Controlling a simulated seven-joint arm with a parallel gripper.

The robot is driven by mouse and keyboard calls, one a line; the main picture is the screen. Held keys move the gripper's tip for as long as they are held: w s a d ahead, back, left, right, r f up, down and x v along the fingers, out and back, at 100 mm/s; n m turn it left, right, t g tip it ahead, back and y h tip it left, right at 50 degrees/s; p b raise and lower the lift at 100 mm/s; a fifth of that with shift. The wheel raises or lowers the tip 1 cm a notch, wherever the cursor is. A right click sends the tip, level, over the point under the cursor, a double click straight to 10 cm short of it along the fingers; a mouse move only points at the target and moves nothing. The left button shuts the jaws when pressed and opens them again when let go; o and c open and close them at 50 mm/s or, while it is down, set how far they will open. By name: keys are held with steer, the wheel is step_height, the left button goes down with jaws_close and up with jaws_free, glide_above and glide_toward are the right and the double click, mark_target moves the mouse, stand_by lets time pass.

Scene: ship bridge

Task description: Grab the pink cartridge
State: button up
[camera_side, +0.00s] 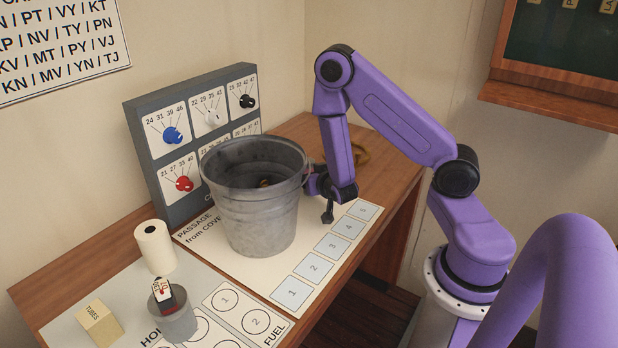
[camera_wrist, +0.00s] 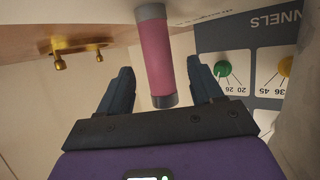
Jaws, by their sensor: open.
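The pink cartridge (camera_wrist: 154,55), a pink cylinder with grey end caps, shows in the wrist view. It appears in line with the space between the two fingers of my gripper (camera_wrist: 160,72), with a gap on each side. I cannot tell how deep between the fingers it lies. My gripper is open and holds nothing. In the side view my gripper (camera_side: 326,206) is low, just right of the metal bucket (camera_side: 262,222), near the numbered squares. The cartridge cannot be seen in the side view.
The bucket stands on the desk mat in front of the grey dial panel (camera_side: 141,118). A brass object (camera_side: 361,153) lies behind my gripper.

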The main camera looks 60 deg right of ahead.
steer(key=x, duration=0.5)
steer(key=c, duration=1.1)
steer(key=shift+r, duration=0.15)
